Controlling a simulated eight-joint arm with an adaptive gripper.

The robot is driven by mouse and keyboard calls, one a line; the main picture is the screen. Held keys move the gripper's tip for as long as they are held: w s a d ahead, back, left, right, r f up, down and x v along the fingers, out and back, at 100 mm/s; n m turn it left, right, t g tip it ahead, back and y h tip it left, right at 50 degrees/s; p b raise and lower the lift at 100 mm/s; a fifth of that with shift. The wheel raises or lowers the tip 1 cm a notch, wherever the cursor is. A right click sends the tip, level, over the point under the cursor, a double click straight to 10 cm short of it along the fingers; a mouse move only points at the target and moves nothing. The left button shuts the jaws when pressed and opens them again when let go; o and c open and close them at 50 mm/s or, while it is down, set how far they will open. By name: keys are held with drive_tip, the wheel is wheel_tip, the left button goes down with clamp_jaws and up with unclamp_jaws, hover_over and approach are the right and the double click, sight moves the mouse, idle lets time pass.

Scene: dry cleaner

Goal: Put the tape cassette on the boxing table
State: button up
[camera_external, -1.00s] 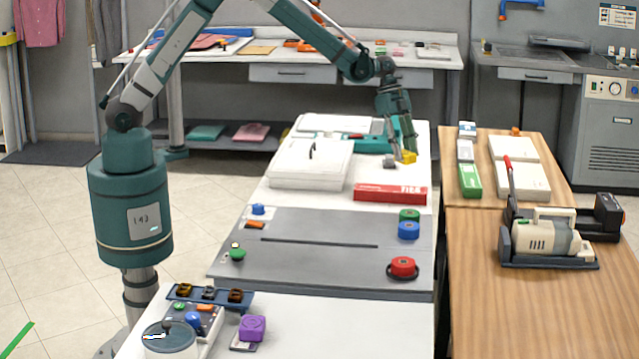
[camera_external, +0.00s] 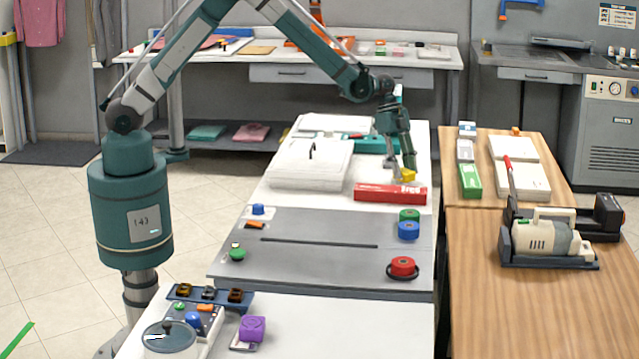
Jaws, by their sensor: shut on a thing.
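My gripper (camera_external: 405,172) is above the white middle table, just behind and over the long red box (camera_external: 388,193). It is shut on a small yellow piece (camera_external: 408,175), possibly the tape cassette; it is too small to be sure. The fingers partly hide it.
A white lidded case (camera_external: 310,165) stands left of my gripper. A grey board (camera_external: 300,262) with coloured spools lies in front. On the wooden side are a green box (camera_external: 469,181), a white box (camera_external: 522,181) and a cream machine (camera_external: 545,235). The near wooden top is bare.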

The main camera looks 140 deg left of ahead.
drive_tip(key=shift+f, duration=0.55)
drive_tip(key=shift+f, duration=0.15)
drive_tip(key=o, duration=0.9)
drive_tip(key=shift+p+v, duration=0.65)
drive_tip(key=shift+v, duration=5.5)
